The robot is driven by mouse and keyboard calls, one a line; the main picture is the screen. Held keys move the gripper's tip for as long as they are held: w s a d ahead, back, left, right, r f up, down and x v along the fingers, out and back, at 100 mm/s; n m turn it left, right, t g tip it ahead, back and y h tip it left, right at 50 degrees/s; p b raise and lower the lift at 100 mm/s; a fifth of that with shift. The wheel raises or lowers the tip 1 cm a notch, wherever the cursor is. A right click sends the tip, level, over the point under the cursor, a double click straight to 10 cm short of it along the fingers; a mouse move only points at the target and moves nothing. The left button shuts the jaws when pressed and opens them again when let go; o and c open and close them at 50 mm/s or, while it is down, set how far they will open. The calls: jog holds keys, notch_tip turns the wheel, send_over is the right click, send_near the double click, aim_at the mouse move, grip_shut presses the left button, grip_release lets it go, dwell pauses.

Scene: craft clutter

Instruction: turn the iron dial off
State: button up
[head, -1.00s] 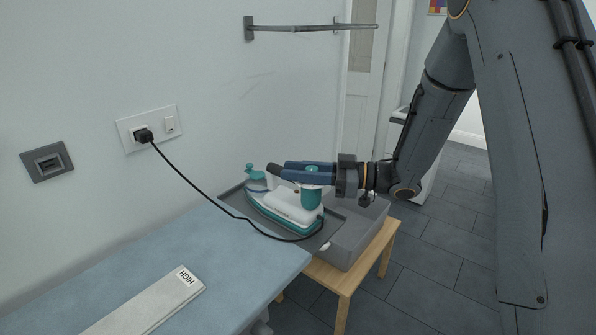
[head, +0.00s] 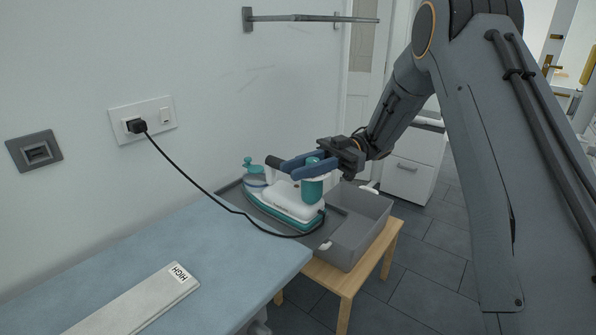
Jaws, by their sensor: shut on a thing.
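The iron (head: 290,204), white with a teal base and a teal rear part, sits on a grey rest at the far end of the ironing board. My gripper (head: 291,165) reaches in from the right at the top of the iron. Its blue fingers are shut on the upper part of the iron, with teal showing beside them. The dial cannot be made out apart from the fingers, and its setting is hidden.
A teal-topped bottle (head: 254,172) stands behind the iron. A black cord runs from the wall socket (head: 142,120) to the iron. A grey bin (head: 352,240) sits on a wooden stool (head: 345,283). The blue board (head: 225,262) holds a strip marked HIGH (head: 140,300).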

jog(key=shift+r, duration=0.1)
dwell(0.3)
jog(key=shift+s, duration=0.1)
jog(key=o, duration=1)
jog(key=shift+o, duration=0.2)
jog(key=shift+r, duration=0.1)
notch_tip(320, 180, up, 3)
jog(key=shift+f+p, duration=0.1)
jog(key=shift+p, duration=0.95)
notch_tip(320, 180, up, 7)
jog(key=p, duration=1.2)
jog(key=shift+p, duration=0.4)
